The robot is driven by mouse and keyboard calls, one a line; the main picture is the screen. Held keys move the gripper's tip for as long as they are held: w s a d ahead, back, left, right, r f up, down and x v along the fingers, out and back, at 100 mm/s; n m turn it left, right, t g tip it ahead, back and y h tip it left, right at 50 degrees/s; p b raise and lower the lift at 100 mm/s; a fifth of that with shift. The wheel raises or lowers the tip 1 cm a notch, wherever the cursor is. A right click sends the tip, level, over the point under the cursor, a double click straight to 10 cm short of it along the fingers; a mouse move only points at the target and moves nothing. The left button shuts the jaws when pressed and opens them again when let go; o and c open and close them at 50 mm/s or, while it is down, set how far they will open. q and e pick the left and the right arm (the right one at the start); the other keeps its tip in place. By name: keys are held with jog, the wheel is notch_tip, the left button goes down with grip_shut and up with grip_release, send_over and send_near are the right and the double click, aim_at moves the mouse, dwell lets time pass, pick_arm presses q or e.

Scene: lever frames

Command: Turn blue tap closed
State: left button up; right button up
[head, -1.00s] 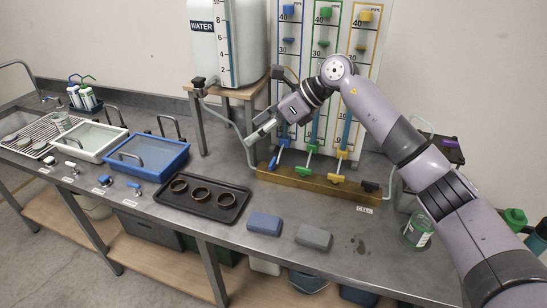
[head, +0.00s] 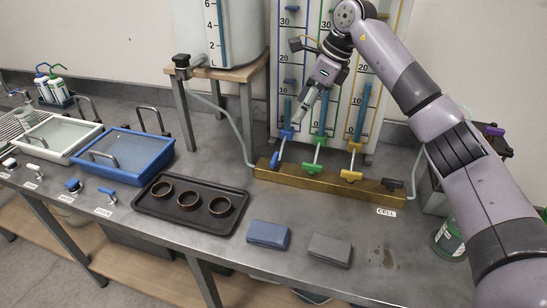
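The blue tap (head: 276,160) is at the left end of the brass manifold (head: 328,188). Its blue handle is low at the manifold, and a pale stem slants up to a blue piece (head: 286,135) at the foot of the blue-framed gauge column. My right gripper (head: 298,117) points down just above that blue piece, in front of the gauge board. It appears apart from the tap handle. Its fingers are seen edge-on, so their opening is unclear. My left gripper is not in view.
A green tap (head: 314,168) and a yellow tap (head: 351,175) stand to the right on the manifold. A black tray with rings (head: 165,219), a blue sponge (head: 267,235) and a grey sponge (head: 330,250) lie in front. A water tank stand (head: 220,73) is left.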

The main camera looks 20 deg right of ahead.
jog(key=f, duration=0.1)
jog(key=p, duration=0.3)
send_near(275, 157)
jog(key=x, duration=0.7)
jog(key=shift+a, duration=0.1)
jog(key=shift+x, duration=0.9)
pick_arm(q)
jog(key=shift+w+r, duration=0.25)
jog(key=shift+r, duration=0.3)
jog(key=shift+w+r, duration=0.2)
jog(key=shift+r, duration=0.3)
pick_arm(e)
jog(key=shift+c, duration=0.2)
jog(key=shift+w, duration=0.1)
jog(key=c, duration=1.1)
